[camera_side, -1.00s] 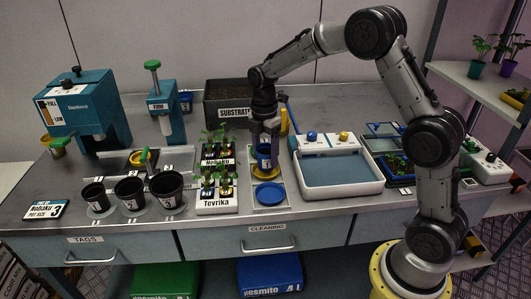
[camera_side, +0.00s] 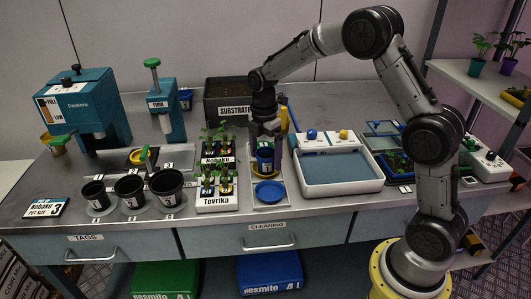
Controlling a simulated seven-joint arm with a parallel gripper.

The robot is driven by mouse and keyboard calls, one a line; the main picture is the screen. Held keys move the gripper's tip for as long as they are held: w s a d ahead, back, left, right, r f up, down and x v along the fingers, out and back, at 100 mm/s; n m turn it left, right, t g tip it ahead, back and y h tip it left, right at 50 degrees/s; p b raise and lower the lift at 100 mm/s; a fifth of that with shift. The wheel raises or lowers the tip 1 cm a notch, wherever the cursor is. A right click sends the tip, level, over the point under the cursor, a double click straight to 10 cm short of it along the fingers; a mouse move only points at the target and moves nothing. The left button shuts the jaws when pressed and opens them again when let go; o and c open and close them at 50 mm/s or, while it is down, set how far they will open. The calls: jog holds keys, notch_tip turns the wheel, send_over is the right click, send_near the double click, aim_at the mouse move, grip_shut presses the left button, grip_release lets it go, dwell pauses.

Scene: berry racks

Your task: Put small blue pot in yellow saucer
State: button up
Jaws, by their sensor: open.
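The small blue pot (camera_side: 265,158) stands upright on the tray near the middle of the bench, with a white label on its front. A yellow saucer (camera_side: 258,174) shows as a thin rim at the pot's base; the pot appears to sit in it. My gripper (camera_side: 265,140) is open just above the pot, with its fingers spread to either side near the pot's rim. Any slight contact between fingers and pot is too small to tell. A blue saucer (camera_side: 269,192) lies empty in front of the pot.
Seedling racks labelled Nobaku (camera_side: 217,160) and Tevrika (camera_side: 217,203) stand close on the left. A white basin (camera_side: 340,172) is close on the right. A substrate box (camera_side: 230,98) and a yellow upright object (camera_side: 284,119) stand behind. Several black pots (camera_side: 130,190) are farther left.

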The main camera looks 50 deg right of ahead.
notch_tip(320, 180, up, 12)
jog(key=s+a+r+m+t, duration=0.2)
jog(key=s+a+r+m, duration=0.1)
jog(key=s+r+m, duration=0.4)
jog(key=s+a+f+m+t, duration=0.1)
jog(key=s+m, duration=0.4)
jog(key=s, duration=0.5)
jog(key=s+a+f+m+t, duration=0.1)
jog(key=s+f+m+t, duration=0.2)
jog(key=s, duration=0.8)
jog(key=shift+a+f+m, duration=0.25)
jog(key=shift+a+m, duration=0.1)
jog(key=shift+m, duration=0.65)
dwell(0.4)
